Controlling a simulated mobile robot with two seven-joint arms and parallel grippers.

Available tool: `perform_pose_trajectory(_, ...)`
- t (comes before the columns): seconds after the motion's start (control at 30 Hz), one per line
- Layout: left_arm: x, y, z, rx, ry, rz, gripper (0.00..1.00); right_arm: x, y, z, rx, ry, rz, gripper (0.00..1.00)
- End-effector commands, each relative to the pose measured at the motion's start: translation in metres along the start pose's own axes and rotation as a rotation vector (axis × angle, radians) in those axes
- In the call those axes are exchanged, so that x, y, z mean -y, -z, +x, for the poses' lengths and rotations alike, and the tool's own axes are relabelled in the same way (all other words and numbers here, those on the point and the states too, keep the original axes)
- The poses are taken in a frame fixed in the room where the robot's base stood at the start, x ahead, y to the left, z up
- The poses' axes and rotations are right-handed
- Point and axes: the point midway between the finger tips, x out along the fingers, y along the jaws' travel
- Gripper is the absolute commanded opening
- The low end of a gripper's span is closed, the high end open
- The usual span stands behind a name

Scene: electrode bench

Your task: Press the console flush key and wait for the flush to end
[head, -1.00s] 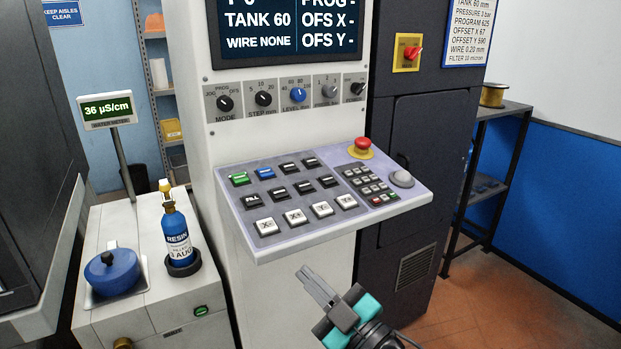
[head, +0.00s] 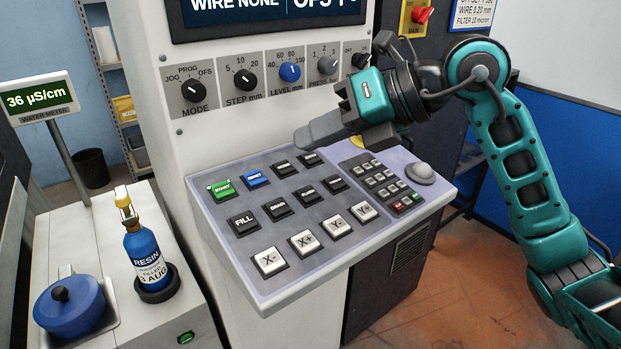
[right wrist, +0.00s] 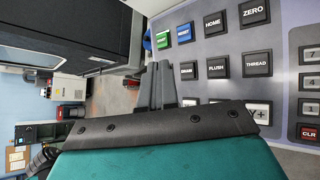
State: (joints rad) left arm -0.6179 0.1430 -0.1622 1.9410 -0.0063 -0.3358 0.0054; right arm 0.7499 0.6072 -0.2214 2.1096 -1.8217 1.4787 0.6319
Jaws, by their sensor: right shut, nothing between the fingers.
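The console key panel (head: 325,225) slopes toward me, with green, blue, black and white keys. The flush key (head: 308,195) is a black key in the middle row; its label is readable in the right wrist view (right wrist: 216,66). My right gripper (head: 300,143) is shut and empty. Its fingers hover over the back part of the panel, near the home and zero keys, apart from the flush key. In the right wrist view the fingertips (right wrist: 160,68) appear left of the drain key. The display (head: 270,8) is mostly cut off at the top. My left gripper is out of view.
Rotary knobs (head: 240,82) line the upright face behind the panel. A number keypad (head: 382,182) and grey round knob (head: 420,172) sit on the right. A water meter (head: 38,98) reads 36 µS/cm. A resin bottle (head: 147,250) and blue pot (head: 68,306) stand at left.

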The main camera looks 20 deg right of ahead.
Motion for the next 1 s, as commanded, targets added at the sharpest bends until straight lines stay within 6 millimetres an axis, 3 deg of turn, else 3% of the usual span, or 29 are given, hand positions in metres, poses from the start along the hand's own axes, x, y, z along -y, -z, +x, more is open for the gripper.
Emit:
perform_pose_trajectory(0.17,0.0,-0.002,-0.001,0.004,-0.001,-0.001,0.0,0.009,-0.011,-0.013,0.022,0.101,-0.022,0.0)
perform_pose_trajectory(0.57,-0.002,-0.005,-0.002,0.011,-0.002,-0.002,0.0,0.01,-0.01,-0.013,0.022,0.108,-0.021,0.0)
perform_pose_trajectory(0.87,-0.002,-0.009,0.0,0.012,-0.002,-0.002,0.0,0.021,-0.001,0.0,0.021,0.105,-0.019,0.0)
perform_pose_trajectory(1.0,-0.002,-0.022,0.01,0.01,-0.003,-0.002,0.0,0.034,0.011,0.014,0.02,0.104,-0.019,0.0)
